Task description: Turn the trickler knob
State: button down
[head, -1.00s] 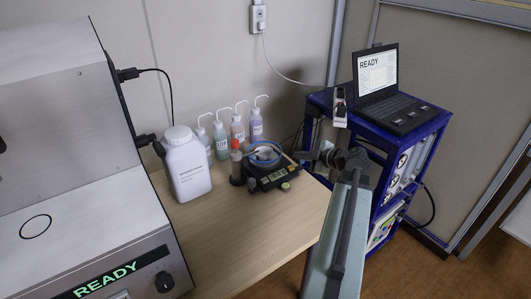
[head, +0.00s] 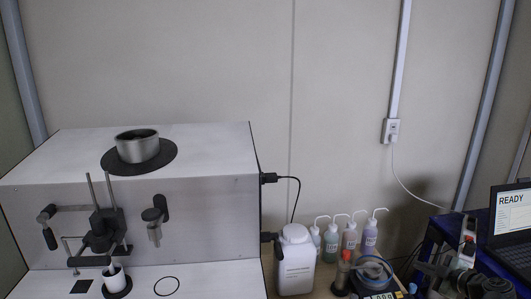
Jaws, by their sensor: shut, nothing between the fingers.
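The scale (head: 382,292) stands at the bottom edge, cut off by the frame, with a blue-rimmed dish (head: 374,268) on top. Left of it is a small upright tube with a reddish top (head: 345,270), which may be the trickler. I cannot make out its knob.
A white jug (head: 296,262) and several wash bottles (head: 350,238) stand left of and behind the scale. The large analyser (head: 200,190) fills the left.

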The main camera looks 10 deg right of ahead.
aim_at(346, 253)
jog(key=k, duration=0.95)
